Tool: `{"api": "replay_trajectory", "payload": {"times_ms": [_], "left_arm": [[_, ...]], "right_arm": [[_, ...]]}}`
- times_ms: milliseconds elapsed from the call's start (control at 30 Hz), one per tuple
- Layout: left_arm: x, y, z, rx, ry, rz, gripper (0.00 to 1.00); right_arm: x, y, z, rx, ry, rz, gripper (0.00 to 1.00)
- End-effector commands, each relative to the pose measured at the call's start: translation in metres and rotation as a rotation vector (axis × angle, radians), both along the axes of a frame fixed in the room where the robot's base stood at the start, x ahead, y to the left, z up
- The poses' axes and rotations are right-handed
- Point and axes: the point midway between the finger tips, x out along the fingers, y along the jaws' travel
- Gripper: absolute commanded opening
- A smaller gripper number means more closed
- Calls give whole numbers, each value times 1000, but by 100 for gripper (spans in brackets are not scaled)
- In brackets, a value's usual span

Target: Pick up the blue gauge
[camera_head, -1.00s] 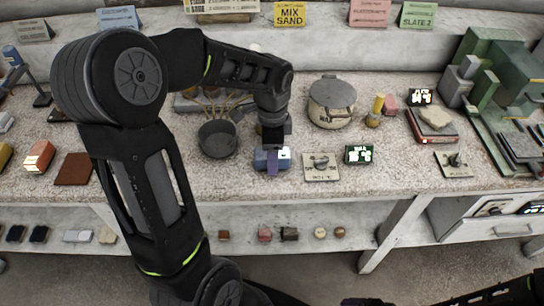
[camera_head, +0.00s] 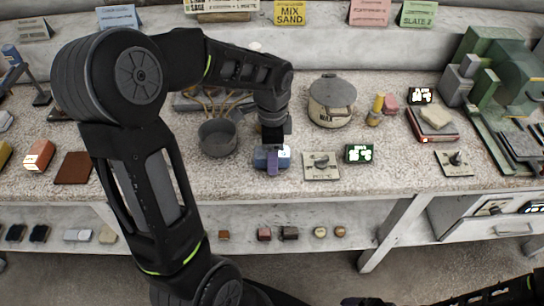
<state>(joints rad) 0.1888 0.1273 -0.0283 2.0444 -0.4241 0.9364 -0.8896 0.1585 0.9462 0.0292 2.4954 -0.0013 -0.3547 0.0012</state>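The blue gauge (camera_head: 261,158) is a small blue block with a pale face on its right side, lying near the front of the speckled bench top. My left gripper (camera_head: 272,160) points down at it from above. A purple finger-like part reaches across the gauge's front and hides its middle. The far finger is hidden, so I cannot tell whether the fingers touch the gauge or how wide they are. The gauge appears to rest on the bench. Dark parts of my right arm show at the lower right edge, but its gripper is not seen.
A dark grey pot (camera_head: 218,138) stands left of the gauge. A flat plate with a knob (camera_head: 321,166) and a small green display (camera_head: 359,154) lie to its right. A lidded round canister (camera_head: 331,101) stands behind. The bench's front edge is close.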

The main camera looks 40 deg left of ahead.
Motion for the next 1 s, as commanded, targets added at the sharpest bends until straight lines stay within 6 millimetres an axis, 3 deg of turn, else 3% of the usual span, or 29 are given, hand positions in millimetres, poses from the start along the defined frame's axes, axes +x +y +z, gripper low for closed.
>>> {"api": "replay_trajectory", "payload": {"times_ms": [367, 1000], "left_arm": [[0, 0, -1, 0, 0, 0, 65], [0, 0, -1, 0, 0, 0, 13]], "right_arm": [[0, 0, -1, 0, 0, 0, 89], [0, 0, -1, 0, 0, 0, 89]]}}
